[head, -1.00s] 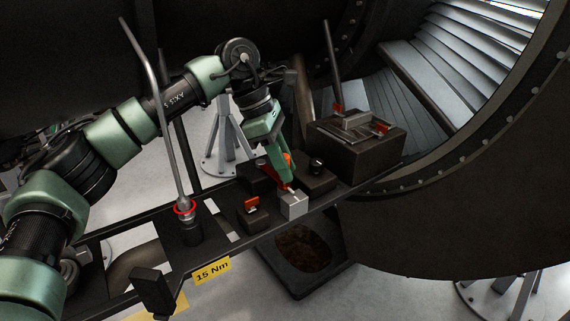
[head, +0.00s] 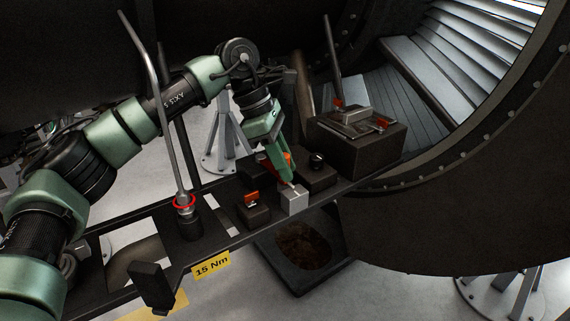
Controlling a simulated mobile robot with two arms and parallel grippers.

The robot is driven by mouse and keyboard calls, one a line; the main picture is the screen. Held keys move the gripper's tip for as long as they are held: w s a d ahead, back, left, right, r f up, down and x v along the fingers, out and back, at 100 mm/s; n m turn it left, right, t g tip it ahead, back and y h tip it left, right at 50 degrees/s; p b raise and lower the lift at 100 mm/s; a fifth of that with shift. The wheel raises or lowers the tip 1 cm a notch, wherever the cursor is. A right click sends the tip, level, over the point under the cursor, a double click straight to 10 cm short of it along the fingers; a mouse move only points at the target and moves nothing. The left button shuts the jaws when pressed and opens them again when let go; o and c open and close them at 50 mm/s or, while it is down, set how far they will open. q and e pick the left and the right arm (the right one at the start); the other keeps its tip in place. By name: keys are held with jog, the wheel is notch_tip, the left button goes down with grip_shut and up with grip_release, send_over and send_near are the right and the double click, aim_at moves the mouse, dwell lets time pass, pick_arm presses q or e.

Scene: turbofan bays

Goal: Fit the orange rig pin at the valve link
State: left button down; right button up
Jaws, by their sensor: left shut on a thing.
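My left gripper (head: 286,181) points down at a small light-grey block (head: 292,202) on the dark shelf. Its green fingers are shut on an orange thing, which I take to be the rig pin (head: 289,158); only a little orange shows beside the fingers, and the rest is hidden. The fingertips are at the top of the grey block; I cannot tell whether the pin is in it. I cannot make out for certain which part is the valve link. My right gripper is not in view.
Left of the grey block, a dark block (head: 253,214) carries an orange-red piece. A large dark box (head: 355,150) holds metal parts. A tall bent rod (head: 165,110) rises from a red-ringed socket at left.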

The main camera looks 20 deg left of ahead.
pick_arm(q)
jog(key=shift+f, duration=0.15)
jog(key=c, duration=1.2)
grip_release()
jog(key=shift+b+v, duration=0.8)
jog(key=shift+v, duration=3.15)
